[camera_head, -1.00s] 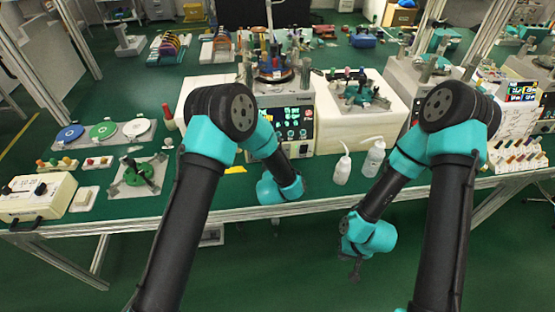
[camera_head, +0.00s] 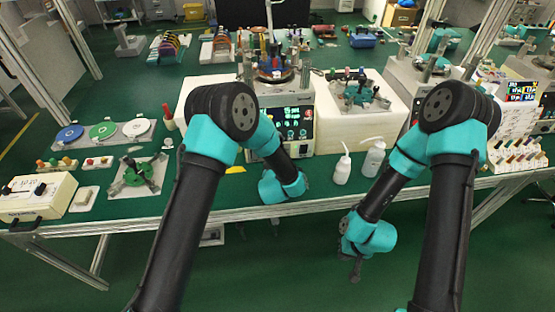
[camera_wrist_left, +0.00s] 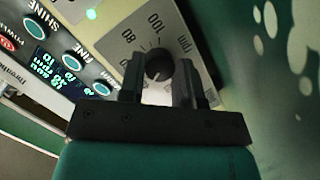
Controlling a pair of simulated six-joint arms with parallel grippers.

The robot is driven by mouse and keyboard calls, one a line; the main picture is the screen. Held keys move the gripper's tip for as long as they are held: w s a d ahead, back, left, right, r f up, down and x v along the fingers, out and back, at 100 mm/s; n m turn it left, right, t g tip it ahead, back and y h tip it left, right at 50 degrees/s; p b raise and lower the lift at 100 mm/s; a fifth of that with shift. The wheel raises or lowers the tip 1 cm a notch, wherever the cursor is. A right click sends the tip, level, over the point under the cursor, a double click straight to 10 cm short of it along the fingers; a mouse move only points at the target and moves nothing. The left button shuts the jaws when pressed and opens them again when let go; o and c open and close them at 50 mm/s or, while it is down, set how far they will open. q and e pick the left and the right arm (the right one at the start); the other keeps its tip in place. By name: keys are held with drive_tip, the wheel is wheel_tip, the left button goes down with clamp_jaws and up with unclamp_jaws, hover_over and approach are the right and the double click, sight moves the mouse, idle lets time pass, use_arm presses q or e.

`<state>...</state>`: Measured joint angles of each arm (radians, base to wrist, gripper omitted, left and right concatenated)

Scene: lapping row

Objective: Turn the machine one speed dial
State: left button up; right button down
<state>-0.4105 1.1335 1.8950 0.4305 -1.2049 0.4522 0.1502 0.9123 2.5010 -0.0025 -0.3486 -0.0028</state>
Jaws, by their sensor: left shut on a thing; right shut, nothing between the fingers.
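Machine one (camera_head: 302,98) is the light machine at the middle of the bench, with a dark lit button panel. Its speed dial (camera_wrist_left: 158,65) is a round dark knob on a pale plate marked 80, 100 and rpm in the left wrist view. My left gripper (camera_wrist_left: 161,80) is shut on the dial, one finger on each side. In the head view my left forearm and wrist hide that gripper and the dial. My right gripper (camera_head: 355,272) is shut and empty, low in front of the bench edge, well away from the dial.
Two white wash bottles (camera_head: 342,170) stand right of my left wrist. A green fixture (camera_head: 139,176) and colored discs (camera_head: 103,131) lie on the left bench. The front bench edge is between my arms.

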use_arm(q)
drive_tip(key=shift+m, duration=0.3)
drive_tip(key=o, duration=0.9)
drive_tip(key=v, duration=1.7)
drive_tip(key=shift+s+d+r, duration=0.2)
drive_tip(key=shift+r, duration=0.1)
